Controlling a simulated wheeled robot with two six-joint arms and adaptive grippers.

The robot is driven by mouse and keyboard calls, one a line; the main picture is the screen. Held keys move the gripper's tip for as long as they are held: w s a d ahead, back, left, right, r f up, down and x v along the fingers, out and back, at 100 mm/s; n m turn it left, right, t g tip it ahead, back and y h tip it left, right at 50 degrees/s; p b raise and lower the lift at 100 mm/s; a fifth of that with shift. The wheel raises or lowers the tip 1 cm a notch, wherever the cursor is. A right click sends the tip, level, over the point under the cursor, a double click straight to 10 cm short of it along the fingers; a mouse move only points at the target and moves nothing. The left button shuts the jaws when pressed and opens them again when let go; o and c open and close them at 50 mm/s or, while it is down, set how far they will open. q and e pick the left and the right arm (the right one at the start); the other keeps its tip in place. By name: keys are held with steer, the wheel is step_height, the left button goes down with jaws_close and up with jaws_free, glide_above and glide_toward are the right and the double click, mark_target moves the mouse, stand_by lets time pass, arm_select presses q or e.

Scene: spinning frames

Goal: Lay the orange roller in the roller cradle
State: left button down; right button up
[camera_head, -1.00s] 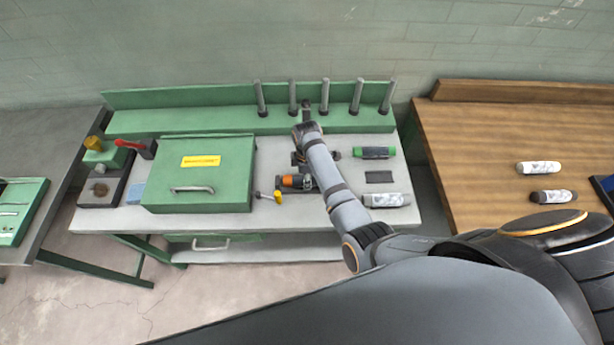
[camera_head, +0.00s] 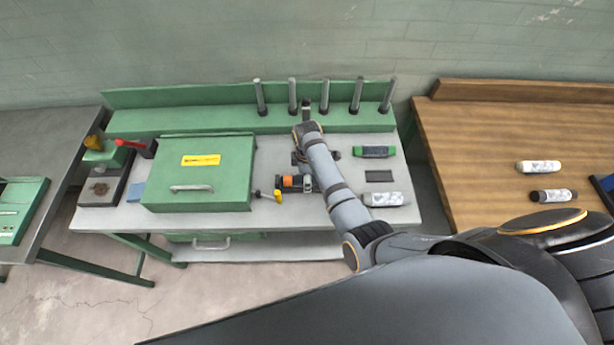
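The orange roller (camera_head: 287,181) lies near the middle of the grey bench top, low at the front, with dark parts at its ends. My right arm reaches in from the right over the bench, and its wrist bends down above this spot. My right gripper (camera_head: 304,180) is beside or over the roller's right end, largely hidden by the arm; its fingers are too small and covered to read. I cannot tell whether it touches the roller. A dark piece (camera_head: 300,158) just behind may be part of the cradle, but the arm covers it. My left gripper is not in view.
A green case (camera_head: 210,195) stands to the left, with a yellow-headed tool (camera_head: 268,195) beside it. A green roller (camera_head: 374,152), a dark pad (camera_head: 380,176) and a pale roller (camera_head: 387,199) lie to the right. Several upright posts line the back.

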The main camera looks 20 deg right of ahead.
step_height(320, 180, up, 7)
steer(key=shift+r, duration=0.2)
stand_by(0.7)
